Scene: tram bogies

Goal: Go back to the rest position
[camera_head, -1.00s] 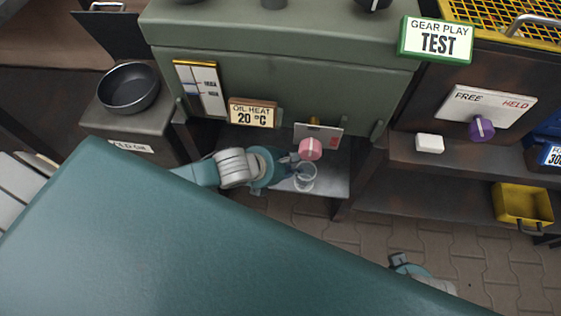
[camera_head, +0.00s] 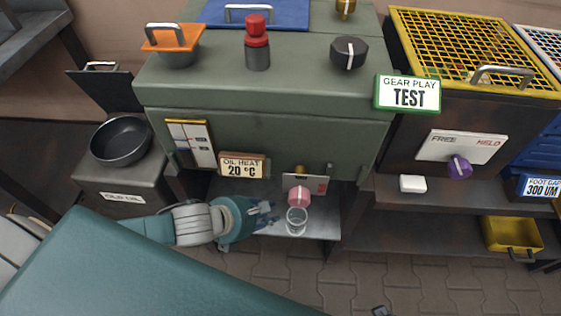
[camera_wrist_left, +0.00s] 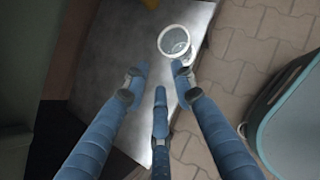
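My left gripper (camera_head: 266,216) reaches in from the left, low in front of the green cabinet (camera_head: 270,145). In the left wrist view its blue fingers (camera_wrist_left: 158,80) are spread apart with nothing between them. A clear glass (camera_head: 297,221) stands on the grey metal shelf (camera_head: 322,226) just right of the fingertips; it also shows in the left wrist view (camera_wrist_left: 175,42), beyond the fingers and apart from them. A pink knob (camera_head: 299,196) sits above the glass. My right gripper is not clearly in view; only a small dark part shows at the bottom edge.
An "OLD OIL" bin (camera_head: 122,198) with a black pan (camera_head: 121,141) stands left. At right are a purple knob (camera_head: 459,167), a white block (camera_head: 412,184) on a dark shelf and a yellow bin (camera_head: 511,235). The paved floor (camera_head: 430,285) at lower right is clear.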

